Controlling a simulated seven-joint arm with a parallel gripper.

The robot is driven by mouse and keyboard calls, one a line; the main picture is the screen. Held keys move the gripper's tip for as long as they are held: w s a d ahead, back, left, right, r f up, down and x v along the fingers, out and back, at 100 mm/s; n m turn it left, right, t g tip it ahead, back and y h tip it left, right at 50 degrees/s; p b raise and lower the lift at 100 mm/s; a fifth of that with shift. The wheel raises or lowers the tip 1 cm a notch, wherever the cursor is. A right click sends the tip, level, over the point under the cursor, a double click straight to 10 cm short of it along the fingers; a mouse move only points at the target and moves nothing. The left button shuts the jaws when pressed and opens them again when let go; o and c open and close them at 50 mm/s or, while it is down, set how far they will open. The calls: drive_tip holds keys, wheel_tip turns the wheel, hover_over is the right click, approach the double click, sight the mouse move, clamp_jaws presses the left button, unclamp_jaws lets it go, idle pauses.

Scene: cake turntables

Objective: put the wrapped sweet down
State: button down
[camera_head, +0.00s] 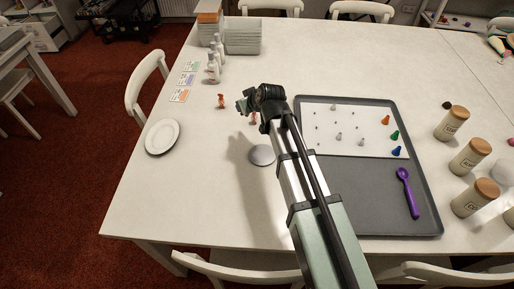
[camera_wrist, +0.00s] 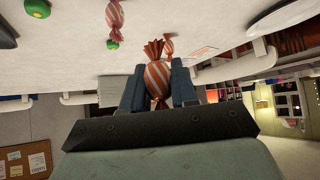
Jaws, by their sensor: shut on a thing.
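A wrapped sweet with orange-brown and pale stripes and a twisted wrapper end (camera_wrist: 158,78) sits between the two blue fingers of my gripper (camera_wrist: 159,82) in the wrist view. My gripper (camera_head: 244,104) is shut on it, over the white table left of the grey tray. The held sweet cannot be made out clearly in the head view. Another small orange sweet (camera_head: 221,101) lies on the table to the left, and a pinkish one (camera_head: 254,118) shows just below my gripper. The wrist view also shows a striped pink sweet (camera_wrist: 115,15) and a small orange one (camera_wrist: 168,47).
A grey tray (camera_head: 410,225) with a white board (camera_head: 345,148), small coloured pieces and a purple spoon (camera_head: 407,192) lies right. A grey disc (camera_head: 262,155) lies near my arm. A white plate (camera_head: 162,136), cards (camera_head: 183,80) and bottles (camera_head: 213,68) stand left. The front-left table is clear.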

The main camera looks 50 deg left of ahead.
hover_over(263, 148)
drive_tip(key=w+a, duration=0.2)
drive_tip(key=a, duration=0.1)
drive_tip(key=s+d, duration=0.2)
drive_tip(key=d, duration=0.1)
drive_tip(key=shift+d+f, duration=0.1)
drive_tip(key=shift+f, duration=4.7)
drive_tip(key=shift+f, duration=0.1)
drive_tip(key=c, duration=0.9)
unclamp_jaws()
drive_tip(key=shift+o, duration=0.2)
drive_tip(key=v, duration=1.2)
